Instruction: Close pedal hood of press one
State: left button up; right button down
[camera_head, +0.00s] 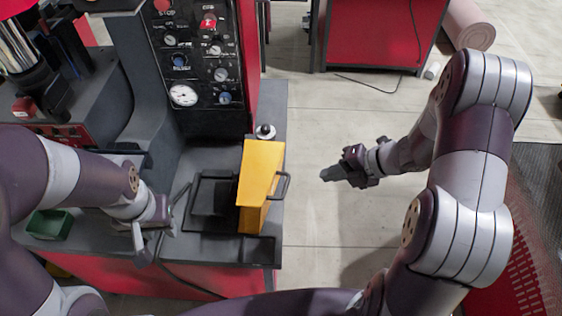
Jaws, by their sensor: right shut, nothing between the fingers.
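The yellow pedal hood (258,187) stands raised at the right side of the black pedal base (212,197), which lies uncovered on the press's grey ledge. A black handle (283,186) sticks out from the hood's right face. My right gripper (326,174) is shut and empty, to the right of the handle and apart from it, pointing left. My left gripper (153,238) is over the ledge, left of the pedal base and apart from the hood. Its finger gap is unclear.
The press's control panel (197,55) with knobs and a gauge rises behind the ledge. A small silver-topped knob (265,132) sits behind the hood. A green tray (49,224) lies at the far left. The floor (320,235) right of the ledge is clear.

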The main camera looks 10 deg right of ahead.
aim_at(272, 180)
jog(key=shift+n, duration=0.3)
jog(key=x, duration=0.6)
jog(key=p+x, duration=0.1)
jog(key=x, duration=0.3)
jog(key=shift+s+a+r, duration=0.25)
jog(key=shift+a, duration=0.15)
jog(key=shift+w+a+r+p, duration=0.15)
jog(key=shift+w+a+p, duration=0.15)
jog(key=shift+a, duration=0.25)
jog(key=shift+w+a+r+p, duration=0.15)
jog(key=shift+w+a+p, duration=0.15)
jog(key=shift+a, duration=0.25)
jog(key=shift+w+a+f, duration=0.1)
jog(key=shift+w+a, duration=0.15)
jog(key=shift+a, duration=0.25)
pick_arm(q)
jog(key=r, duration=0.2)
jog(key=shift+s+r, duration=0.3)
jog(key=shift+r, duration=0.1)
